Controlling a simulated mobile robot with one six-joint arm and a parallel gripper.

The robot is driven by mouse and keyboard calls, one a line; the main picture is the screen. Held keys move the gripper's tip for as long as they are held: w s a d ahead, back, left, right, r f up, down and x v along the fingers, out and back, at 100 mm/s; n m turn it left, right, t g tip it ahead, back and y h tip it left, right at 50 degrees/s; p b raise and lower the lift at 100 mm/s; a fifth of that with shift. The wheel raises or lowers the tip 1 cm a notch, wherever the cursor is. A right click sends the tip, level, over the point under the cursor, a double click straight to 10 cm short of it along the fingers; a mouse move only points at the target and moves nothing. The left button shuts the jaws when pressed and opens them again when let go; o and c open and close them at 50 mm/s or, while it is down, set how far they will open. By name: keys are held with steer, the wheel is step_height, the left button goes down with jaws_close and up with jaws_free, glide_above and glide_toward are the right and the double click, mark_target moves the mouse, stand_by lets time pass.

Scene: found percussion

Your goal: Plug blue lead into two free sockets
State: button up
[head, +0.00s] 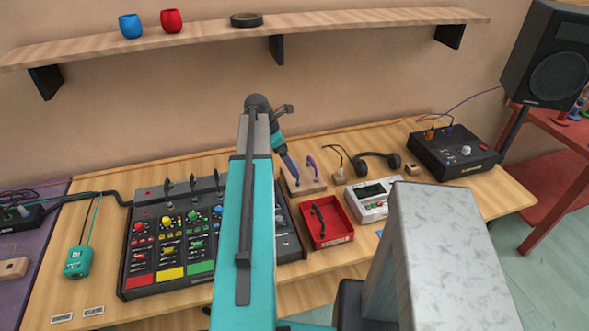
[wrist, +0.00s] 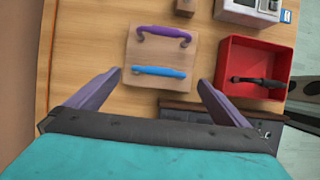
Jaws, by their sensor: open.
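The blue lead (wrist: 160,72) is a short handle-shaped piece on a wooden block (wrist: 142,53), nearest my gripper. A purple lead (wrist: 164,33) stands behind it on the same block; it also shows in the head view (head: 312,165). My gripper (wrist: 160,79) is open and empty, its fingers apart on either side of the blue lead's near side, not touching it. The mixer (head: 145,258) lies left of the block, partly hidden by my arm; which sockets are free is unclear.
A red tray (wrist: 247,45) holding a black lead (wrist: 258,82) is close to the block's right. A white device (head: 370,210), headphones (head: 376,160) and a black box (head: 455,165) with orange and purple plugs stand further right. A teal box (head: 79,262) lies left of the mixer.

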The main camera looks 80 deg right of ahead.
steer(key=shift+f, duration=0.1)
steer(key=shift+p+x, duration=0.85)
steer(key=shift+x, duration=0.45)
steer(key=shift+p+x, duration=0.3)
steer(key=shift+x, duration=0.9)
steer(key=shift+s+d, duration=0.1)
steer(key=shift+d, duration=0.05)
steer(key=shift+c, duration=0.4)
steer(key=c, duration=0.9)
